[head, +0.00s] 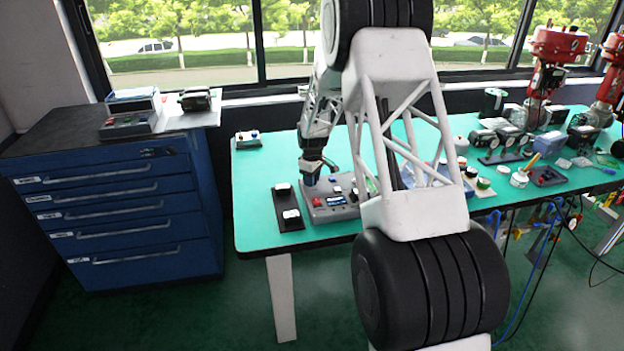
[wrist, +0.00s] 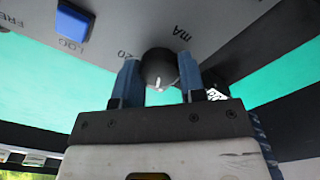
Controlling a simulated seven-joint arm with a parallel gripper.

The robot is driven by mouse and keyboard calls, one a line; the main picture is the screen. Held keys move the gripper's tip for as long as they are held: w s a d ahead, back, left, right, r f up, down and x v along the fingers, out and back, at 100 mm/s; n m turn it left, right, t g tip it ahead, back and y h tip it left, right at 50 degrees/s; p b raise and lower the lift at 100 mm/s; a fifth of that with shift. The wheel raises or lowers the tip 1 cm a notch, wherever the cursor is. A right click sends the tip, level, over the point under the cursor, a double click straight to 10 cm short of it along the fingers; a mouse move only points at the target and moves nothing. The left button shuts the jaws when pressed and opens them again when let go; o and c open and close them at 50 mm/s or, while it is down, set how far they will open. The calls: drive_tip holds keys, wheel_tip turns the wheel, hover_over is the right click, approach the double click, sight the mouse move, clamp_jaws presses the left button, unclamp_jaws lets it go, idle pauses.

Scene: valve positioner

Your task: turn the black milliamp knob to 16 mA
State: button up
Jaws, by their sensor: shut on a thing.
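The black milliamp knob (wrist: 159,68) sits on the grey control panel (wrist: 210,22) in the wrist view, with a white pointer mark at its lower edge. The printed "mA" and "20" are beside it; other scale numbers are hidden. My gripper (wrist: 160,78) has its two blue fingers on either side of the knob and is shut on it. In the head view my gripper (head: 312,178) reaches down to the grey control box (head: 335,213) on the green table. The knob cannot be made out there.
A blue button (wrist: 72,22) stands on the panel near the knob. A black strip with white items (head: 288,208) lies left of the box. Jars and instruments (head: 485,184) crowd the green table (head: 258,190) to the right; its left end is mostly clear. A blue drawer cabinet (head: 120,205) stands left.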

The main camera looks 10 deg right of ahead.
drive_tip(key=m, duration=0.5)
drive_tip(key=shift+m, duration=0.3)
drive_tip(key=m, duration=0.5)
drive_tip(key=shift+d+m, duration=0.1)
drive_tip(key=shift+m, duration=0.2)
drive_tip(key=o, duration=0.9)
drive_tip(key=shift+r, duration=0.1)
wheel_tip(320, 180, up, 7)
drive_tip(key=shift+w+f, duration=0.1)
drive_tip(key=shift+r, duration=0.4)
